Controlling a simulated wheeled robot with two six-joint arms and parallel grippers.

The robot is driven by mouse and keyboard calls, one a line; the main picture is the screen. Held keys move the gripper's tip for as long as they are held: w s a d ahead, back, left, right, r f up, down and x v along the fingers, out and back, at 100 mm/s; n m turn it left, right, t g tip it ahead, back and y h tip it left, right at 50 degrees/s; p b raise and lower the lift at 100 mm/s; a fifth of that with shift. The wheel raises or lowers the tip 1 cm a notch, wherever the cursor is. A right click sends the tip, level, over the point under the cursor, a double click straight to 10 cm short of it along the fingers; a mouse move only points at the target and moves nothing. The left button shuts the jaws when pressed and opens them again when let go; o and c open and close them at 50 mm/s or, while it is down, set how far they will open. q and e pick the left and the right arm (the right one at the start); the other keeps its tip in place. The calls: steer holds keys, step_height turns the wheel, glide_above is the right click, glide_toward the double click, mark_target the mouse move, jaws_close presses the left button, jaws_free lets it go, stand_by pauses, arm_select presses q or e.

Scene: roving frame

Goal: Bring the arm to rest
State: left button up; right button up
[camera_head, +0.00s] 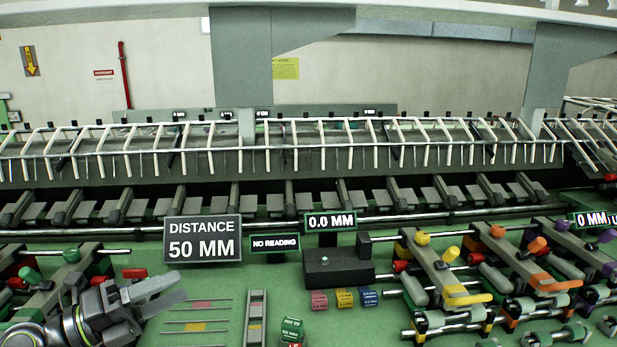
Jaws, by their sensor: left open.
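My left gripper (158,297) reaches in from the lower left over the green bench top. Its jaws are open and point right, with nothing seen between them. It is just left of several thin rods (200,326) that lie side by side on the bench. My left arm (75,322) shows in the lower left corner. My right gripper is not in view.
A "DISTANCE 50 MM" sign (202,239) stands behind the gripper. A black block (338,268), small coloured cubes (344,298) and a grey rail (255,318) are to the right. Levered fixtures (440,270) crowd the right. A white-barred rack (300,145) spans the back.

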arm_select(q)
steer(key=s+a+f+n+t+y, duration=0.1)
steer(key=a+f+n+t+y, duration=0.45)
steer(key=n+y, duration=0.65)
steer(key=s+a+f+n+t+y, duration=0.2)
steer(key=a+f+n+t+y, duration=0.35)
steer(key=n, duration=0.95)
steer(key=s+a+f+n+g+y, duration=0.4)
steer(key=f+g, duration=0.2)
steer(key=g, duration=0.1)
steer(key=s+d+f+n+g+h, duration=0.2)
steer(key=s+d+f+g, duration=0.3)
steer(key=s+f, duration=0.4)
steer(key=s+d+f+n+g+h, duration=0.25)
steer(key=s+f+g, duration=0.4)
steer(key=s, duration=0.45)
step_height(320, 180, down, 32)
steer(key=a+b, duration=0.2)
steer(key=b, duration=0.5)
steer(key=s+f+g+b, duration=0.1)
steer(key=s+f+b, duration=0.1)
steer(key=s+f, duration=0.5)
steer(key=s+d+f+g+b, duration=0.1)
steer(key=s+f+b, duration=0.2)
steer(key=s+f, duration=0.4)
step_height(320, 180, down, 7)
steer(key=shift+s+d+f+m+b, duration=0.15)
steer(key=shift+s+d+m+b, duration=0.05)
steer(key=shift+s+m+b, duration=0.2)
